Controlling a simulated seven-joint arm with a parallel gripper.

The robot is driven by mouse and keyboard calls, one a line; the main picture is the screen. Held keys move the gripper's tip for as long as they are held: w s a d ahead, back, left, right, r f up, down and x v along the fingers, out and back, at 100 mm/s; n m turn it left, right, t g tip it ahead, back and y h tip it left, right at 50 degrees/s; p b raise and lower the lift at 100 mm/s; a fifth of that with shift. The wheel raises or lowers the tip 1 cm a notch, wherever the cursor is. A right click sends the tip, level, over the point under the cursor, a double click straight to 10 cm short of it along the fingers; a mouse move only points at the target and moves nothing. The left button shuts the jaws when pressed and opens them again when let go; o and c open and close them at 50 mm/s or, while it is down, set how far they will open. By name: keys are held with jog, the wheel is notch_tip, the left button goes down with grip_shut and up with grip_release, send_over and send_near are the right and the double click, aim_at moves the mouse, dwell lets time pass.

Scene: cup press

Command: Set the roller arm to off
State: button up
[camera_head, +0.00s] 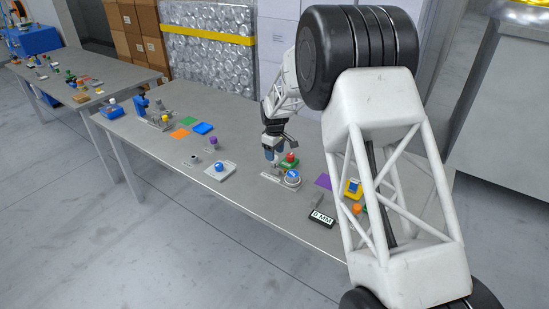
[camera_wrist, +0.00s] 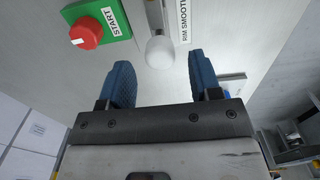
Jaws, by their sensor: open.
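In the wrist view a lever with a white ball end (camera_wrist: 159,51) lies just beyond and between my fingertips. A partly cut-off label reading "RIM SMOOTH" (camera_wrist: 184,22) is beside it, and I cannot tell its setting. My gripper (camera_wrist: 160,67) is open, its two blue fingers apart with nothing held. In the head view my gripper (camera_head: 270,160) points down over the grey press station (camera_head: 270,178), hiding part of it, and I cannot make out the lever there.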

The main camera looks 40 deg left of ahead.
aim_at(278, 166)
jog(key=shift+f, duration=1.35)
jog(key=shift+c, duration=0.3)
grip_shut()
